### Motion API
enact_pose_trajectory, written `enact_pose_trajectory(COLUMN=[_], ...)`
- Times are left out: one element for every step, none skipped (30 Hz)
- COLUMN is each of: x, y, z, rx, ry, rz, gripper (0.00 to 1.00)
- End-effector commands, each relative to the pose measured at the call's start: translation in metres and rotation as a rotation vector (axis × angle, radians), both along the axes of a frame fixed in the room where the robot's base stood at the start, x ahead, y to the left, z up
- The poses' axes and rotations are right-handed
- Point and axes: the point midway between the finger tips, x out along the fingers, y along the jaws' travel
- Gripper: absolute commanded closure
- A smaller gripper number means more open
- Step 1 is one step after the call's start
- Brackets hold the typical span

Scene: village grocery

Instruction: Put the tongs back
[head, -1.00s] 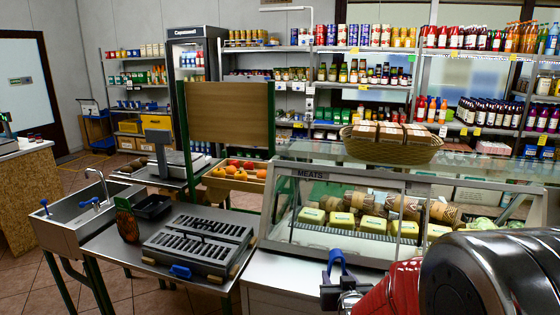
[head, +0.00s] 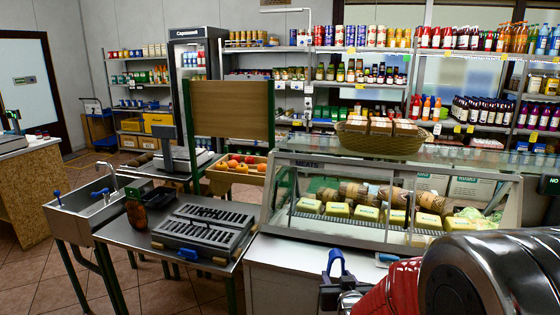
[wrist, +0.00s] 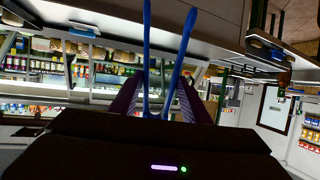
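The blue tongs (wrist: 147,62) show in the wrist view as two long blue arms rising between my fingers. My gripper (wrist: 161,98) is closed around them, with a dark finger on each side. In the head view, only a blue loop of the tongs (head: 336,262) shows above the end of my gripper (head: 340,297), in front of the meat case. The rest of the gripper is hidden behind my red and grey arm.
A glass meat case (head: 284,243) stands ahead, with a bread basket (head: 385,145) on top. A steel table (head: 120,232) to its left bears a dark slotted unit (head: 205,231). A sink (head: 98,207) stands further left. Open floor lies at the lower left.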

Motion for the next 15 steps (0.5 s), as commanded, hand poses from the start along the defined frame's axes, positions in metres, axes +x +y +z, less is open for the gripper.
enact_pose_trajectory(x=[-0.004,-0.006,-0.009,-0.011,-0.014,-0.017,-0.020,-0.022,-0.026,-0.029,-0.031,-0.035,-0.038,-0.040,-0.044], y=[0.000,0.001,0.001,0.001,0.001,0.002,0.002,0.002,0.002,0.002,0.002,0.002,0.002,0.002,0.002], z=[-0.007,-0.010,-0.015,-0.018,-0.022,-0.026,-0.029,-0.033,-0.037,-0.040,-0.043,-0.048,-0.051,-0.053,-0.057], rx=[0.000,0.000,-0.001,0.000,0.000,0.000,0.000,0.000,0.000,0.000,0.000,0.000,0.000,0.001,0.001], ry=[0.003,0.003,0.004,0.003,0.004,0.003,0.004,0.004,0.003,0.004,0.004,0.004,0.003,0.003,0.003], rz=[0.000,0.001,0.001,0.002,0.002,0.002,0.002,0.003,0.003,0.003,0.003,0.003,0.003,0.004,0.004], gripper=[0.60,0.60,0.60,0.60,0.60,0.60,0.60,0.60,0.60,0.60,0.60,0.60,0.60,0.60,0.60])
